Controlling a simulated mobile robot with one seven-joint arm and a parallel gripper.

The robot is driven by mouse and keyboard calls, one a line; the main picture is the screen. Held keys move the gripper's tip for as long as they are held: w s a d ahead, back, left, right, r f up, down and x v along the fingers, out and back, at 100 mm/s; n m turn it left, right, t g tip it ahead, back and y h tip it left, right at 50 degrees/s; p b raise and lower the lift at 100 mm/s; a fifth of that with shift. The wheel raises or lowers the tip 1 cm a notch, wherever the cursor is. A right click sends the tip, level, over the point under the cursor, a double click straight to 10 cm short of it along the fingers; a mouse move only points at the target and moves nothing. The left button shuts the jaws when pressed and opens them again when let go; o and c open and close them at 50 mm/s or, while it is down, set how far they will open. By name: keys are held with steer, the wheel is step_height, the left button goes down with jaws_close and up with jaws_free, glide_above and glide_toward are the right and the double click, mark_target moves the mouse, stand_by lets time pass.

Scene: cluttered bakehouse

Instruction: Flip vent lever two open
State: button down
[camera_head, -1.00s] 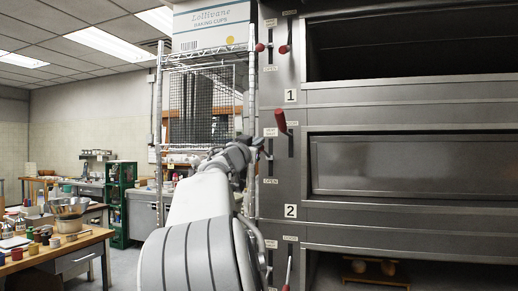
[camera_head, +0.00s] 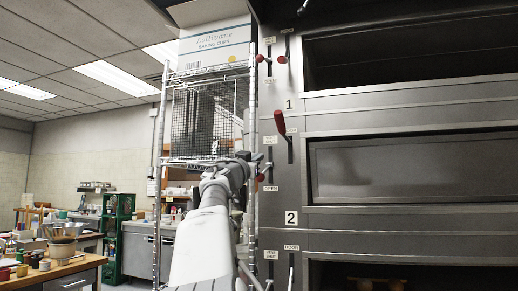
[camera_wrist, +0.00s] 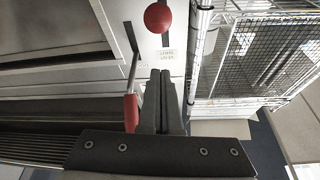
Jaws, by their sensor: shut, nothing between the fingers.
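Vent lever two has a red ball knob (camera_head: 260,178) on the oven's left panel, above the number 2 plate (camera_head: 291,218). In the head view the knob sits low, just above the OPEN label (camera_head: 271,189). In the wrist view, which is rolled over, the red knob (camera_wrist: 158,17) shows beyond my fingertips, close to the vent label (camera_wrist: 166,54). My gripper (camera_wrist: 161,73) is shut and empty, with a gap in the picture between its tips and the knob. In the head view my gripper (camera_head: 246,158) is left of the vent slot; its tips are partly hidden.
The red-handled door lever two (camera_head: 280,123) stands right of the vent slot; its handle (camera_wrist: 131,112) is close beside my fingers in the wrist view. Vent lever one (camera_head: 260,58) is higher up. A wire rack (camera_head: 205,115) stands close on the left, bearing a box (camera_head: 215,42).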

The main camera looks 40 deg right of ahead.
mark_target(259, 179)
steer(key=shift+w+d+f+b, duration=0.1)
steer(key=shift+d+f+b, duration=0.05)
steer(key=shift+f+b, duration=1.05)
steer(key=shift+w+d+f+b, duration=0.1)
steer(key=shift+d+f+b, duration=0.05)
steer(key=shift+f+b, duration=1)
steer(key=shift+w+d+f+b, duration=0.15)
steer(key=shift+f+b, duration=0.75)
steer(key=shift+b, duration=0.55)
steer(key=shift+a+f, duration=0.1)
steer(key=a+b, duration=0.1)
steer(key=a+f+b, duration=0.1)
steer(key=shift+s+f+b, duration=0.2)
steer(key=shift+s+b, duration=0.1)
steer(key=shift+b, duration=0.05)
steer(key=s+r+v, duration=0.1)
steer(key=r+v, duration=0.1)
steer(key=v, duration=1.3)
steer(key=shift+a+b, duration=0.2)
steer(key=shift+b, duration=0.15)
